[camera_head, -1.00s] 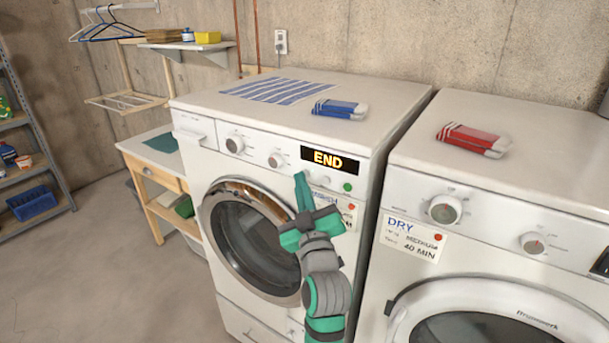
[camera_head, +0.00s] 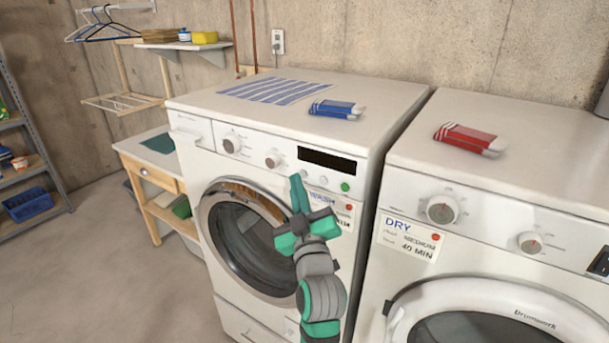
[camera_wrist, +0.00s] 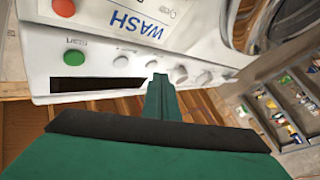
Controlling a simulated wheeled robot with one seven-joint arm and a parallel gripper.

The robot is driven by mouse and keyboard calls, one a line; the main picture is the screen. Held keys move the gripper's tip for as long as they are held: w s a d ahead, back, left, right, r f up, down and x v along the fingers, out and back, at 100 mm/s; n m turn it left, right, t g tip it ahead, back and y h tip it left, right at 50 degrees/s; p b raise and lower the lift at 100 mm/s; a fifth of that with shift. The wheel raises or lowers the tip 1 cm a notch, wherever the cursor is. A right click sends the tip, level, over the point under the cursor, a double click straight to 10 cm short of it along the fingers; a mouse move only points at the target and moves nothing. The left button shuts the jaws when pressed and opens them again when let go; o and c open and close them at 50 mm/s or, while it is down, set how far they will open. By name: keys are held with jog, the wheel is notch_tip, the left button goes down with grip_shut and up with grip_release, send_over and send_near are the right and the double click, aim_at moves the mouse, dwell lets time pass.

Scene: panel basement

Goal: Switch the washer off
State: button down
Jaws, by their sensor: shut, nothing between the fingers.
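The washer (camera_head: 262,123) is the white front loader on the left, with a "WASH" card (camera_wrist: 140,25) on its front. Its display (camera_head: 327,160) is dark, also in the wrist view (camera_wrist: 85,85). A lit-looking green button (camera_head: 345,187) and small pale buttons (camera_head: 323,180) sit below the display. Two knobs (camera_head: 232,144) are to the left. The round door appears closed. My gripper (camera_head: 297,179) is shut and empty, its green tip just in front of the panel near the display's left end. The tip covers part of the panel; contact cannot be told.
A dryer (camera_head: 500,190) with a "DRY" card stands close on the right. Open floor (camera_head: 110,270) is at left.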

jog(key=s+a, duration=0.3)
jog(key=s, duration=0.2)
jog(key=shift+a, duration=0.35)
